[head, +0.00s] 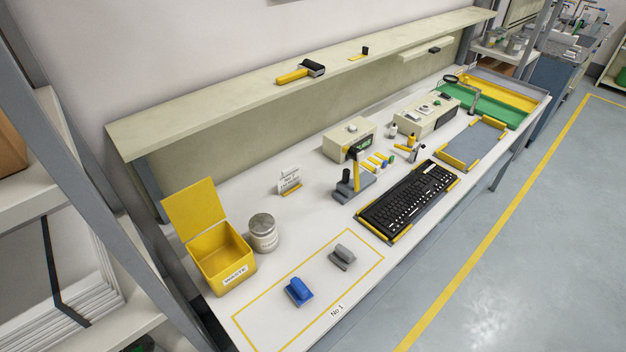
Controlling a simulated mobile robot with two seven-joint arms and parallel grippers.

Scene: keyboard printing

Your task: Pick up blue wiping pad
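The blue wiping pad (298,291) lies on the white workbench, inside a yellow-outlined rectangle marked "No 1" at the near end. It has a raised grip on top. A similar grey pad (342,257) lies to its upper right in the same rectangle, apart from it. Neither of my grippers shows in the head view, and nothing touches the blue pad.
A yellow waste bin (222,258) with its lid up and a grey-lidded jar (263,233) stand left of the outlined area. A black keyboard (408,200) in a yellow-edged holder lies to the right. A shelf (220,107) overhangs the bench's back.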

